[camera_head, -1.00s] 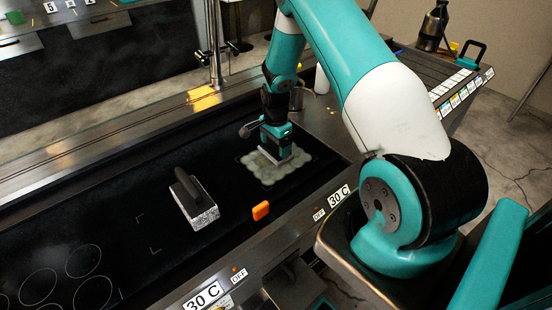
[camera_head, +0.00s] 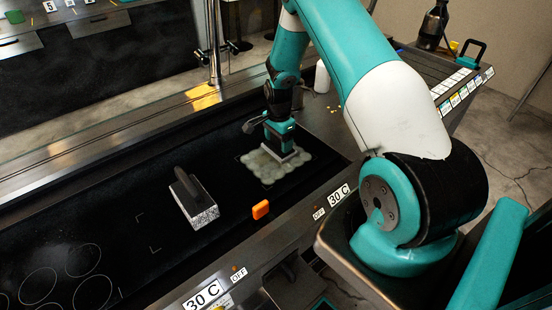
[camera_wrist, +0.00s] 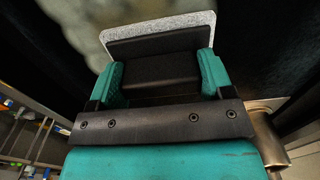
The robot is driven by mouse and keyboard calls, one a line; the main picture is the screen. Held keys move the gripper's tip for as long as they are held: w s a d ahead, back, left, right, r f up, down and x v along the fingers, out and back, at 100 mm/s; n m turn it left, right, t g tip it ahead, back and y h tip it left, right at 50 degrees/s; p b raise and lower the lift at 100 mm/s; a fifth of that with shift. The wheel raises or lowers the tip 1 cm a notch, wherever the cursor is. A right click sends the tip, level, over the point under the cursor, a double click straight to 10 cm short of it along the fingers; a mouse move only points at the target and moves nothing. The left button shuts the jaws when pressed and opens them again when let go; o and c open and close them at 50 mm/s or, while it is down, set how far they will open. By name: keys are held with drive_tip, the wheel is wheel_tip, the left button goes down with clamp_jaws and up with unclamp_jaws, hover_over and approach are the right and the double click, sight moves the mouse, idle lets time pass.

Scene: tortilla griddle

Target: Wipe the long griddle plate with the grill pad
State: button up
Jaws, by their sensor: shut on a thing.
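The long griddle plate (camera_head: 110,225) is black and runs from lower left to the middle right in the head view. A pale, lumpy greenish patch (camera_head: 258,168) lies near its right end, inside a thin marked outline. My gripper (camera_head: 281,143) is above this patch. In the wrist view my gripper (camera_wrist: 160,72) is shut on the black holder of the grill pad (camera_wrist: 160,22), whose grey speckled edge shows beyond it. In the head view the pad is a thin light edge at the patch; I cannot tell whether it touches the plate.
A speckled block with a black handle (camera_head: 194,205) stands on the plate to the left. An orange block (camera_head: 261,209) is at the plate's front edge. A metal post (camera_head: 214,50) rises behind. The plate between the patch and the block is clear.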

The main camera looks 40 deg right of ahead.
drive_tip(key=shift+w+d+b, duration=0.15)
drive_tip(key=shift+d+b, duration=0.15)
drive_tip(key=shift+d, duration=1.55)
drive_tip(key=shift+a+f, duration=0.2)
drive_tip(key=shift+a, duration=2.35)
drive_tip(key=shift+d, duration=0.15)
drive_tip(key=shift+a, duration=0.2)
drive_tip(key=shift+s+d+f, duration=0.1)
drive_tip(key=shift+s+d, duration=0.05)
drive_tip(key=shift+s, duration=0.1)
